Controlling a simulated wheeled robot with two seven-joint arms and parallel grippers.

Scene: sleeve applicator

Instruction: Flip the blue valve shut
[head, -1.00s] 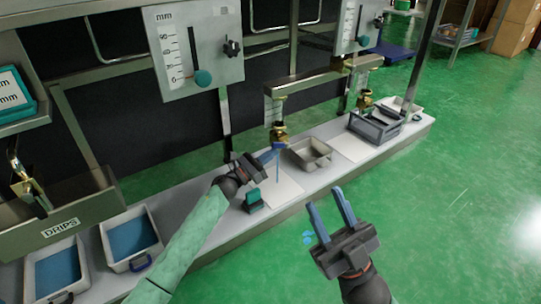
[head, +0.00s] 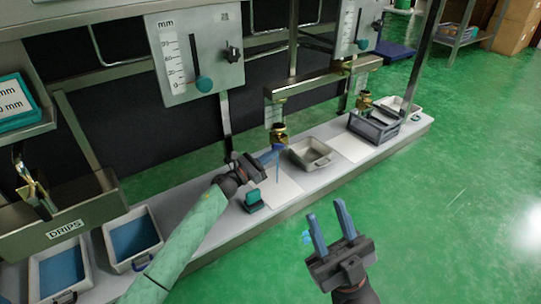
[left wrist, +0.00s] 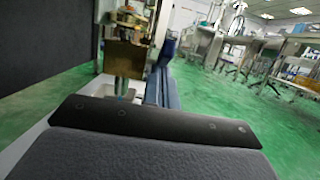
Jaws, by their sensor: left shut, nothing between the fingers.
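The valve's brass body (head: 278,134) hangs under a steel bracket, above the bench, in the head view. A thin blue strip runs down below it; I cannot tell whether it is the handle. The left wrist view shows the brass fitting (left wrist: 126,50) close ahead, with a dark blue piece (left wrist: 168,46) just right of it, probably the valve's handle. My left gripper (head: 272,155) is shut and empty, its blue fingertips right by the valve's underside; contact cannot be told. My right gripper (head: 329,228) is open and empty over the green floor.
A teal block (head: 254,201) sits on the bench below my left gripper. A grey tray (head: 311,154) stands right of the valve, a dark rack (head: 374,128) further right. The DRIPS bin (head: 65,228) and blue-lined trays are at left. The floor at right is clear.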

